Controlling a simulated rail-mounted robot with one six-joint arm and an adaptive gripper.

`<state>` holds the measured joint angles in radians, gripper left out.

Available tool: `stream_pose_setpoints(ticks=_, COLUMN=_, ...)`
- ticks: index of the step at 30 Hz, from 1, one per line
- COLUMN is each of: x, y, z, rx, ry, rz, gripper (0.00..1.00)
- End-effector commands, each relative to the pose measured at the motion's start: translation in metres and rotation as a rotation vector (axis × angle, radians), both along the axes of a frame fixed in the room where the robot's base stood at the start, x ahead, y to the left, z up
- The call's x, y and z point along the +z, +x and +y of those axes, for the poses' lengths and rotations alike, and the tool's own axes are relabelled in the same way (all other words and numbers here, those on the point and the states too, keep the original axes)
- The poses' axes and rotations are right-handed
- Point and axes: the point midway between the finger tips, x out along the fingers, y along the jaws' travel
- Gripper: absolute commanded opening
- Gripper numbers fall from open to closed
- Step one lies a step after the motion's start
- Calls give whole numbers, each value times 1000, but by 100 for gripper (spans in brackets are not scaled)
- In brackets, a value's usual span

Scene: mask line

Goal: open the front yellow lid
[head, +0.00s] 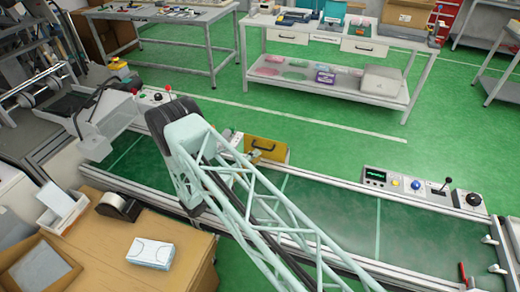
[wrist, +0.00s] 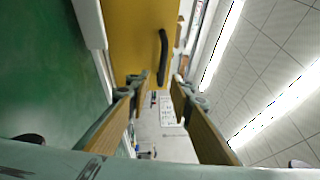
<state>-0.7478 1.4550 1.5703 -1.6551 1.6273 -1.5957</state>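The yellow lid (head: 276,153) shows in the head view as a panel that looks raised upright beside the conveyor, partly hidden by my arm. It has a dark handle (head: 262,145). In the wrist view the lid (wrist: 129,35) fills the upper middle, with its black handle (wrist: 162,56) near its right edge. My gripper (wrist: 158,86) is open, its two fingers apart with nothing between them, just below the handle in the wrist view. In the head view the gripper is mostly hidden behind my arm, close to the lid. I cannot tell whether a finger touches it.
The green conveyor (head: 330,210) runs across the view. A control panel (head: 408,184) with knobs and a lever stands on its far edge at right. A brown table (head: 110,245) with a white box (head: 151,253) is at front left.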

Motion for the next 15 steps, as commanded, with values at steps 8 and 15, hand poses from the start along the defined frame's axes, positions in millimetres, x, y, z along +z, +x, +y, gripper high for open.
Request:
stream_pose_setpoints(ticks=8, x=0, y=1, z=18, rx=54, ry=-68, rz=-9, gripper=20)
stream_pose_setpoints(ticks=15, x=0, y=1, z=18, rx=55, ry=-69, rz=-9, gripper=20)
